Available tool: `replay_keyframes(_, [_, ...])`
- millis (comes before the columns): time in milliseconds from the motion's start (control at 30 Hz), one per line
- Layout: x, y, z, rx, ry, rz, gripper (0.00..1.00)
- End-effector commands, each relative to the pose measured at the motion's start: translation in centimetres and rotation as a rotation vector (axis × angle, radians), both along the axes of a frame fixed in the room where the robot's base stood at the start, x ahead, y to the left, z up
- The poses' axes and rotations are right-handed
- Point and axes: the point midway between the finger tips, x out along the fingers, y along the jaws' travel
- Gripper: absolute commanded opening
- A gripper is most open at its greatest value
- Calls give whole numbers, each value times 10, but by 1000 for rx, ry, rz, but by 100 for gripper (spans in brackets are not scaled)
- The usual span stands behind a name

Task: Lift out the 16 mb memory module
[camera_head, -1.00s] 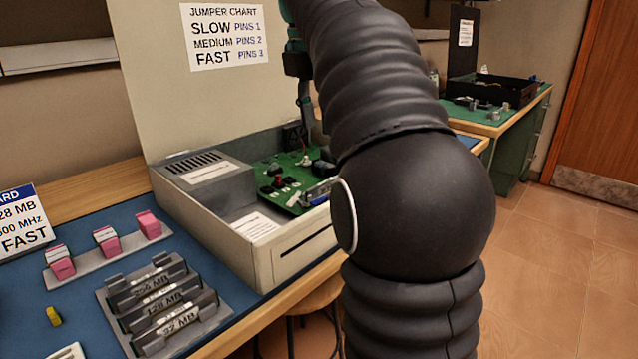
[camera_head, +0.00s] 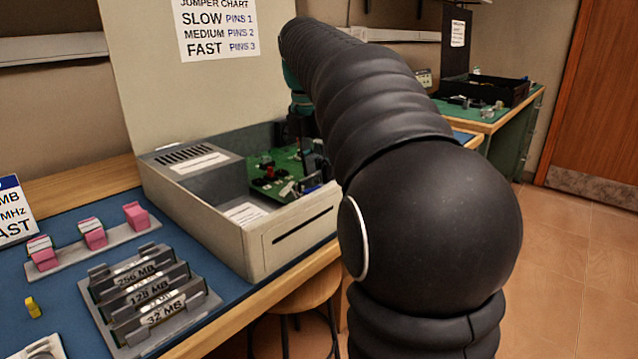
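The open beige computer case (camera_head: 292,240) stands on the bench with a green circuit board (camera_head: 262,182) inside. A small grey-blue part (camera_head: 311,183) sits at the board's right side; no 16 MB label is readable, so I cannot tell whether it is the module. My gripper (camera_head: 306,150) points down over the back right of the board, inside the case outline. It is small and dark, partly hidden by my arm, and its fingers do not show clearly. I cannot see whether it touches anything.
A grey rack (camera_head: 152,300) holds modules labelled 256 MB, 128 MB and 32 MB. Pink blocks (camera_head: 93,233) stand on a strip, with a yellow piece (camera_head: 33,307) nearby. The raised case lid (camera_head: 190,100) stands behind. A stool (camera_head: 290,295) is below the bench edge.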

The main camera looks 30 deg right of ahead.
Motion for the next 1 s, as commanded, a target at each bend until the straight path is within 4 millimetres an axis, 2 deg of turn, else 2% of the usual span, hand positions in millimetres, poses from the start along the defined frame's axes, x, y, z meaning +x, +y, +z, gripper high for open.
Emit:
replay_keyframes(267, [0, 0, -4, 0, 0, 0, 38])
replay_keyframes(300, [0, 0, -4, 0, 0, 0, 32])
replay_keyframes(433, [0, 0, -4, 0, 0, 0, 0])
replay_keyframes(833, [0, 0, -3, 0, 0, 0, 0])
replay_keyframes(1000, [1, -1, 5, -1, -1, 0, 0])
